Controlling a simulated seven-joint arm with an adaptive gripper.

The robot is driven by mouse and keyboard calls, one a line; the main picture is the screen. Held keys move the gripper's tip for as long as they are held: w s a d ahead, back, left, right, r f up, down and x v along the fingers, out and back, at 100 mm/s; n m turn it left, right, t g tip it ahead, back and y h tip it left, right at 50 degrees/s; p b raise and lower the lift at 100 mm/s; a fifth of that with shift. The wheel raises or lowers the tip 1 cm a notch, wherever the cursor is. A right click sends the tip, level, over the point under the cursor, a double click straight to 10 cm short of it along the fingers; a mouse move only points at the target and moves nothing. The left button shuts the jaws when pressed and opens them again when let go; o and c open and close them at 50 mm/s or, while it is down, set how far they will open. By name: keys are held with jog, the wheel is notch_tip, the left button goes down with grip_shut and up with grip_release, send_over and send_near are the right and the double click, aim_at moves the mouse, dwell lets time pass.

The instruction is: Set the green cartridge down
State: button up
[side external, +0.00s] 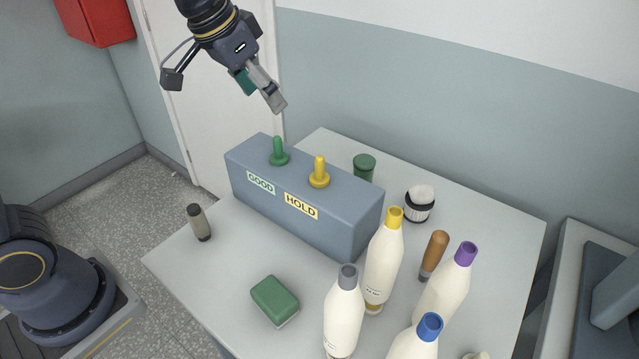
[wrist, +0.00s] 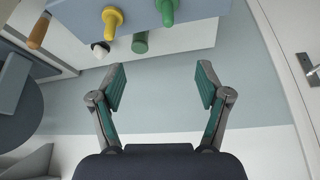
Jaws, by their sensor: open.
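A short dark green cylinder (side external: 364,167), which seems to be the green cartridge, stands upright on the table behind the blue-grey box (side external: 330,224); the box partly hides it. It also shows in the wrist view (wrist: 140,42). The box bears a green peg (side external: 278,152) above a GOOD label (side external: 261,183) and a yellow peg (side external: 319,172) above a HOLD label (side external: 301,206). My gripper (side external: 277,101) is open and empty, high above the box's left end and apart from everything. In the wrist view its fingers (wrist: 162,86) are spread with only wall between them.
Several white bottles (side external: 383,262) crowd the table's front right. A wooden-handled tool (side external: 433,255) and a jar (side external: 420,204) stand at the right. The table's back left is clear.

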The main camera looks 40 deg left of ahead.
jog(key=s+a+f+n, duration=0.1)
jog(key=s+a, duration=0.1)
jog(key=s, duration=0.7)
jog(key=s+a+f+n+y, duration=0.1)
jog(key=s+a, duration=0.2)
jog(key=s, duration=0.5)
jog(key=shift+s+a+t, duration=0.35)
jog(key=shift+s+t, duration=0.05)
